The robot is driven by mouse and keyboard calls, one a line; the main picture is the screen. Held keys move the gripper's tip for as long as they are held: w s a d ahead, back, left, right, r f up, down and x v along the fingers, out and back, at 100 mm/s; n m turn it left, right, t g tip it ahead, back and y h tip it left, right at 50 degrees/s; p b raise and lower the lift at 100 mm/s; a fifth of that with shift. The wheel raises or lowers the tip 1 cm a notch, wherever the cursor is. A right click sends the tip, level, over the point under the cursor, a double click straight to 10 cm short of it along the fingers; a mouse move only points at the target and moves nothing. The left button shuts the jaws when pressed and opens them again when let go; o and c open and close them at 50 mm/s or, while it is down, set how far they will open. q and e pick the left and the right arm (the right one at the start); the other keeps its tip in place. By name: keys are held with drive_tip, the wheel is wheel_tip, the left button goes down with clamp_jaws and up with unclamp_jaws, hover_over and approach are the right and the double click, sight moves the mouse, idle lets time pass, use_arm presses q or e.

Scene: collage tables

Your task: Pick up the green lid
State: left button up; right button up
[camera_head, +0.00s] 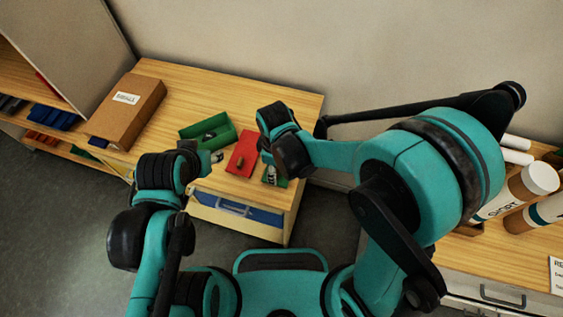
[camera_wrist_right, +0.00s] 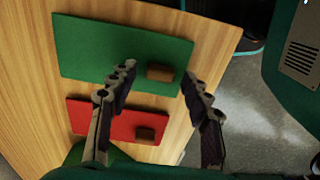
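The green lid (camera_wrist_right: 105,48) is a flat green panel with a small brown wooden knob (camera_wrist_right: 160,73), lying on the wooden table near its edge. In the head view only a little of the green lid (camera_head: 283,183) shows beneath my right gripper (camera_head: 271,175). In the right wrist view my right gripper (camera_wrist_right: 159,78) is open and empty, with its fingertips on either side of the knob in the picture. Whether they touch it I cannot tell. My left gripper (camera_head: 213,157) is over the table's front left part; its finger opening is unclear.
A red lid (camera_wrist_right: 90,117) with a similar knob lies beside the green lid. An open green box (camera_head: 222,137) with something dark inside stands behind. A brown cardboard box (camera_head: 126,112) is at the table's left.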

drive_tip(key=c, duration=0.8)
drive_tip(key=shift+r, duration=0.1)
drive_tip(key=shift+c, duration=0.2)
